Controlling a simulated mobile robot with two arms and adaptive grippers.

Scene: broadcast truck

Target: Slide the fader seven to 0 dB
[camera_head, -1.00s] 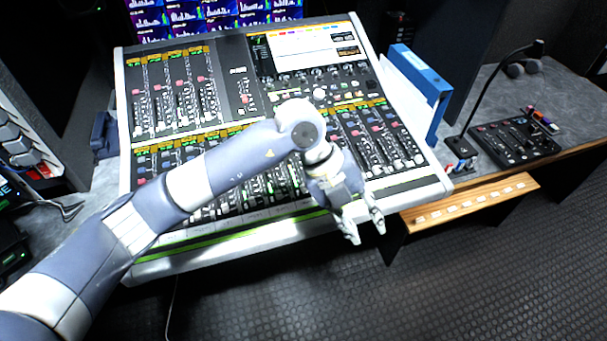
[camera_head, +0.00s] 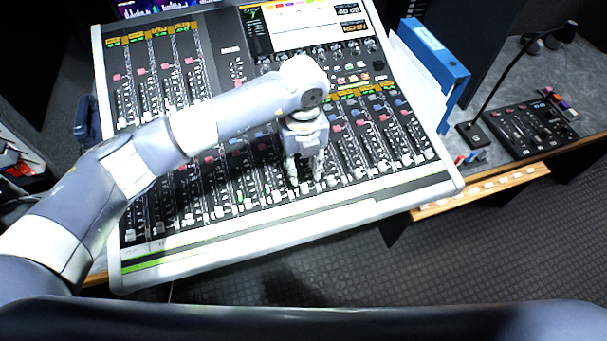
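The mixing console (camera_head: 330,208) fills the middle of the head view, with a long lower row of channel faders and a shorter upper-left bank. My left arm reaches in from the left across the console. My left gripper (camera_head: 305,182) points down over the lower fader row, right of its middle, with its two fingers apart. The fingertips are at or just above the fader caps near the front edge; I cannot tell whether they touch one. Fader seven cannot be singled out, as the channel labels are too small to read and the arm hides part of the row. My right gripper is not in view.
A blue binder (camera_head: 437,62) stands at the console's right. Beyond it are a small control panel (camera_head: 530,125) and a gooseneck microphone (camera_head: 510,75) on the desk. A wooden ledge (camera_head: 480,190) juts out at the right front. The floor in front is clear.

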